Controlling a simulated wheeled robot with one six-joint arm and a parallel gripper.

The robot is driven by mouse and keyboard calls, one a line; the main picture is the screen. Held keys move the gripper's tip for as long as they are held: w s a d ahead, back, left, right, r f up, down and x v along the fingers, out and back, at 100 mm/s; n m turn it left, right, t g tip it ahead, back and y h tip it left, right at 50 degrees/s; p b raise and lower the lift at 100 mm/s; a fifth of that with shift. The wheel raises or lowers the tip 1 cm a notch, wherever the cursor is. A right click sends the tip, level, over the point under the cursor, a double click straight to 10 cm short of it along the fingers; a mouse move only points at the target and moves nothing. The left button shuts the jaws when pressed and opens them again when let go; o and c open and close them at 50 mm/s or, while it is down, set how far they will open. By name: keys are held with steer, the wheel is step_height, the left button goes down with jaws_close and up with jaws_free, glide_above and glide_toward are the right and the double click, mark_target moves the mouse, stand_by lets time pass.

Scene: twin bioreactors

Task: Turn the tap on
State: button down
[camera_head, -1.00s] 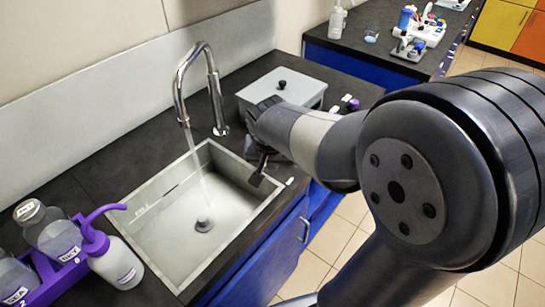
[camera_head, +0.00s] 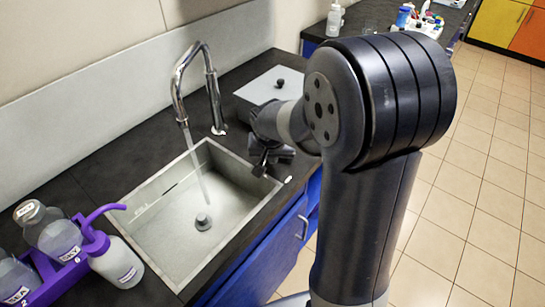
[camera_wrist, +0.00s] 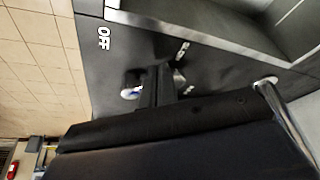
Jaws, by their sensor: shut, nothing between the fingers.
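The chrome tap (camera_head: 212,85) arches over the sink, and a thin stream of water (camera_head: 196,165) runs from its spout into the basin. The steel sink (camera_head: 150,250) is set in the dark counter. My gripper (camera_head: 264,168) is low over the counter at the sink's right rim, right of the tap base, and is shut and empty. In the wrist view my gripper (camera_wrist: 158,84) shows as dark fingers over the counter, with a small metal part (camera_wrist: 180,80) beside them. I cannot tell whether they touch. The tap (camera_wrist: 288,118) also shows there, at the right. A separate tap handle is not clearly visible.
An "OFF" label (camera_wrist: 103,38) is on the counter. A grey box with a black knob (camera_head: 255,91) stands behind my gripper. A purple rack (camera_head: 48,285) with bottles (camera_head: 62,240) and a wash bottle (camera_head: 118,265) stands left of the sink. Tiled floor (camera_head: 450,215) lies at right.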

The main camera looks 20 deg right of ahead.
steer(key=shift+w+a+f+m+h+b, duration=0.1)
steer(key=shift+w+m+h+b, duration=0.25)
steer(key=shift+m+b, duration=0.45)
steer(key=shift+w+a+m+g+b, duration=0.1)
steer(key=shift+w+m+g+b, duration=0.25)
steer(key=shift+m+b, duration=0.35)
steer(key=shift+w+m+h+b, duration=0.45)
steer(key=shift+w+m+b, duration=0.1)
steer(key=shift+m, duration=0.25)
steer(key=shift+w, duration=0.25)
steer(key=shift+w+d, duration=0.1)
steer(key=shift+d, duration=0.1)
